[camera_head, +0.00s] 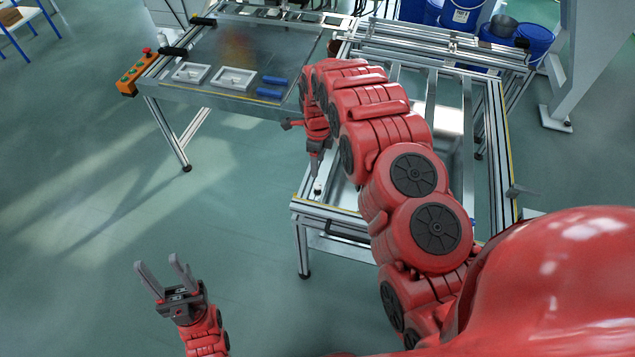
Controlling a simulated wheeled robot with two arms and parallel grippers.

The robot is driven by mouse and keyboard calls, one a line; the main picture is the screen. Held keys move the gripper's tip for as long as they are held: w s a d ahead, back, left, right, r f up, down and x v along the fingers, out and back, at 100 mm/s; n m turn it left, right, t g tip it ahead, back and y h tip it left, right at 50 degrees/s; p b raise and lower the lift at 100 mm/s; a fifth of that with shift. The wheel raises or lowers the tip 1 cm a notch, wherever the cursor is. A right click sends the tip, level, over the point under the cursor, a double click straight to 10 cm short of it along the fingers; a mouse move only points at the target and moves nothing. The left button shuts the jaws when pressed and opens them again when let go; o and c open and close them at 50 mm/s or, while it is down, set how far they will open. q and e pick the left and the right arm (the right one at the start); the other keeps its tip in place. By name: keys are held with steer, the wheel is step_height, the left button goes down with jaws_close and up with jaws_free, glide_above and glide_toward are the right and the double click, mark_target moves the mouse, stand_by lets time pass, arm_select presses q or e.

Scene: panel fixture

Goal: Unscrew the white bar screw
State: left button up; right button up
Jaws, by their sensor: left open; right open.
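My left gripper (160,265) is open and empty, its two grey fingers pointing up in the picture over the bare floor at the lower left. It is well apart from the fixture. My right arm reaches across the middle, and my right gripper (315,172) points down just above the near left corner of the aluminium frame (345,217). A small dark piece shows on the frame right below its fingers; I cannot tell whether they touch. The gap between the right fingers is not clear from this angle. I cannot make out the white bar screw for certain; my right arm hides part of the frame.
A metal table (215,45) at the upper left holds two white trays (190,73) (233,79) and two blue cylinders (275,80) (269,93). An orange box (130,80) with a red button sits at its edge. Blue buckets (460,15) stand behind. The left floor is free.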

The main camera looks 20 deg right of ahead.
mark_target(318, 185)
step_height(318, 185, down, 8)
steer(key=shift+r+p, duration=0.15)
steer(key=shift+p, duration=0.2)
steer(key=shift+f+b, duration=0.4)
steer(key=shift+f, duration=0.55)
jaws_close()
